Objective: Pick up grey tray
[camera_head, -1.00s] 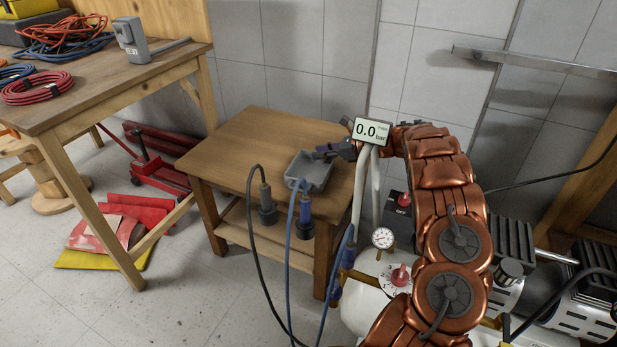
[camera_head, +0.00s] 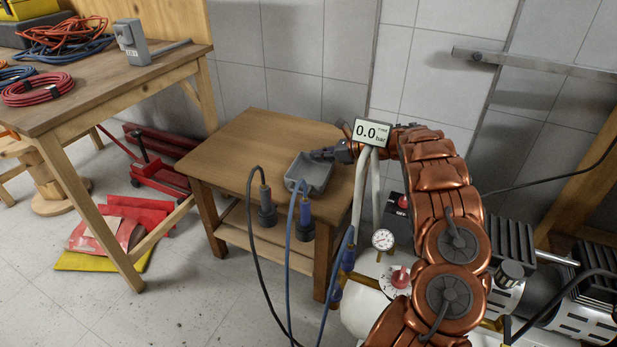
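The grey tray (camera_head: 316,177) is a small, shallow open box. It sits on the top of the small wooden table (camera_head: 237,147), near its front right edge. My gripper (camera_head: 318,155) comes in from the right, with its fingers at the tray's far right rim. The fingers are small and dark here, and I cannot tell whether they are closed on the rim or only beside it. The tray looks level and resting on the table.
A black hose (camera_head: 252,215) and a blue hose (camera_head: 289,240) hang in front of the small table. A pressure display (camera_head: 371,131) stands on pale posts right of the tray. A workbench (camera_head: 110,85) with coiled hoses is at the left. The small table's left half is clear.

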